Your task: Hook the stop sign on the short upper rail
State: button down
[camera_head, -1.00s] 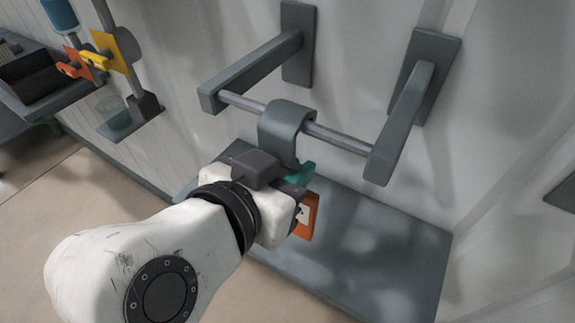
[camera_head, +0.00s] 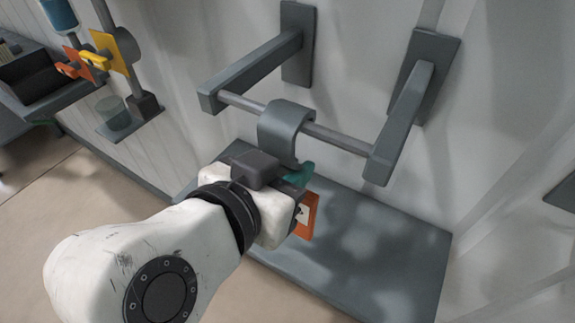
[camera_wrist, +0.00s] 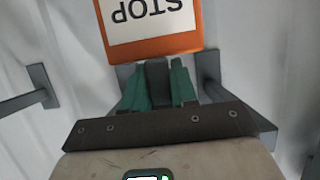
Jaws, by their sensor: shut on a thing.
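The stop sign shows as an orange plate (camera_head: 308,217) below and right of my wrist in the head view. In the wrist view the orange plate (camera_wrist: 183,44) with its white STOP label appears upside down. Its wide grey hook (camera_head: 283,122) curves over the short upper rail (camera_head: 340,138), left of the rail's middle. Whether the hook rests on the bar is hard to tell. My gripper (camera_wrist: 160,82) has teal fingers shut on the grey stem between hook and plate. In the head view my gripper (camera_head: 301,177) is just below the rail, its fingers partly hidden.
Two grey wall brackets (camera_head: 250,73) and (camera_head: 403,120) hold the rail ends. A broad grey panel (camera_head: 380,255) lies below. At the left are a post with orange and yellow pieces (camera_head: 95,57), a small cup (camera_head: 113,112) and a dark bin (camera_head: 30,77).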

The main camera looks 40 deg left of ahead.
jog(key=shift+r, duration=0.1)
jog(key=r+p, duration=0.1)
jog(key=p, duration=0.2)
jog(key=shift+s+r+p, duration=0.15)
jog(key=shift+p, duration=0.15)
jog(key=shift+r+p, duration=0.15)
jog(key=shift+p, duration=0.7)
jog(key=shift+r+p, duration=0.15)
jog(key=shift+p, duration=0.2)
jog(key=shift+s+r+p, duration=0.35)
jog(key=shift+r+p, duration=0.4)
jog(key=shift+r, duration=0.15)
jog(key=s+d+b, duration=0.1)
jog(key=s+d, duration=0.2)
jog(key=s, duration=1)
jog(key=shift+s+d, duration=0.2)
jog(key=shift+s, duration=0.1)
dwell(0.4)
